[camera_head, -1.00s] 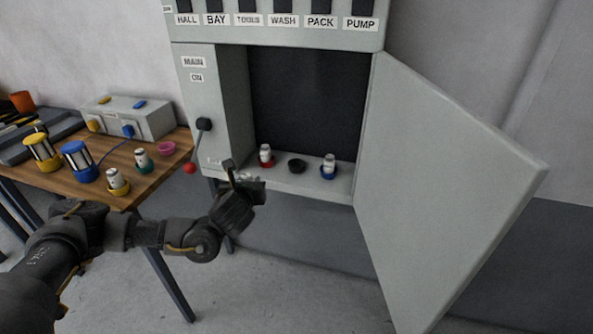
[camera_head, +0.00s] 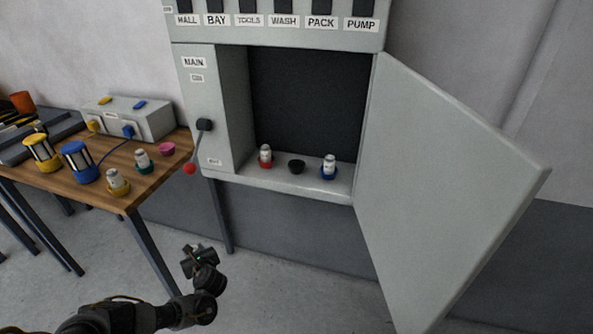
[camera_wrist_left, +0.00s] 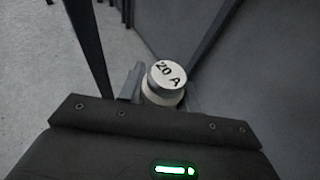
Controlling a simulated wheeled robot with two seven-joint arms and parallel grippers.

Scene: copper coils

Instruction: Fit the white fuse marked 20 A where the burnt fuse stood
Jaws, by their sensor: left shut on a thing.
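My left gripper (camera_head: 192,254) is low in front of the cabinet and right of the table. In the left wrist view it is shut on a white fuse (camera_wrist_left: 166,80), whose round end reads 20 A. In the head view I cannot make out the fuse clearly. In the cabinet (camera_head: 345,190), an empty black socket (camera_head: 296,167) sits between a white fuse (camera_head: 265,155) in a red socket and a white fuse (camera_head: 329,164) in a blue socket. My right gripper is not in view.
The cabinet door (camera_head: 440,180) stands open to the right. A lever with a red knob (camera_head: 190,169) hangs at the cabinet's left. The table (camera_head: 120,201) holds two more white fuses in yellow and green holders, an empty pink holder (camera_head: 167,148), two lanterns and a grey box (camera_head: 150,122).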

